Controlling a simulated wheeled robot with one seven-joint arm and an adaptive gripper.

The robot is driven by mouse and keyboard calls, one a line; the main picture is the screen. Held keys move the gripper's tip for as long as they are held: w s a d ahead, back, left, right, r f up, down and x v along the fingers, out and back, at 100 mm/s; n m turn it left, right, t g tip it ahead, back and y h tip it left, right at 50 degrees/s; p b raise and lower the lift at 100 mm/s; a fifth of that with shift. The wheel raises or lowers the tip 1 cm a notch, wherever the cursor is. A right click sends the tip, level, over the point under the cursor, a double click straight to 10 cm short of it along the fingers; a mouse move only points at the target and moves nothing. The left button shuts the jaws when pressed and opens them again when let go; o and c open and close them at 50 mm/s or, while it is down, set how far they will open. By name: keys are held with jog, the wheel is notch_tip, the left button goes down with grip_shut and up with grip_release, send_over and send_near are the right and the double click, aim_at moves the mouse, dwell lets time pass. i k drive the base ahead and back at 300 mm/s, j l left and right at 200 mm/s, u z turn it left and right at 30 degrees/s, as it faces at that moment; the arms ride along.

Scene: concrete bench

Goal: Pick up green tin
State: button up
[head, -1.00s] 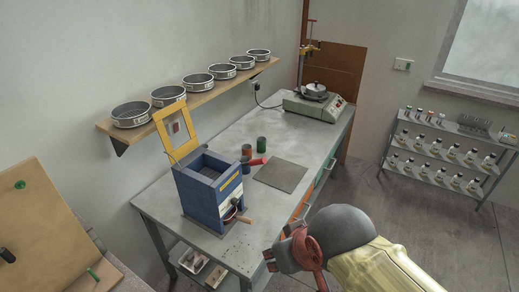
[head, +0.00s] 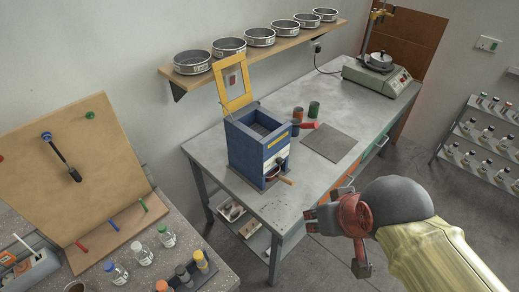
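The green tin (head: 314,109) is a small dark green cylinder standing upright on the grey bench (head: 235,195), towards its back. An orange-brown tin (head: 297,114) stands just to its left. My gripper (head: 308,219) is in front of the bench's front edge, nearer the camera and well apart from the green tin.
A blue box machine (head: 255,148) with a raised yellow frame stands left of the tins. A red cylindrical part (head: 307,125) lies just in front of them. A flat grey plate (head: 329,143) lies to the right. A shelf of pans (head: 260,37) hangs above.

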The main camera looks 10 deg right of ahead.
aim_at(314, 109)
jog(key=i+l+u, duration=0.1)
jog(key=i+l, duration=0.2)
jog(key=i+l+u, duration=0.1)
jog(key=i+l, duration=0.2)
jog(key=l, duration=0.15)
jog(key=i+l+u, duration=0.1)
jog(key=i+l, duration=0.2)
jog(key=i+l+u, duration=0.15)
jog(key=l, duration=0.35)
jog(key=i+l+u, duration=0.1)
jog(key=i+l, duration=0.25)
jog(key=l, duration=0.1)
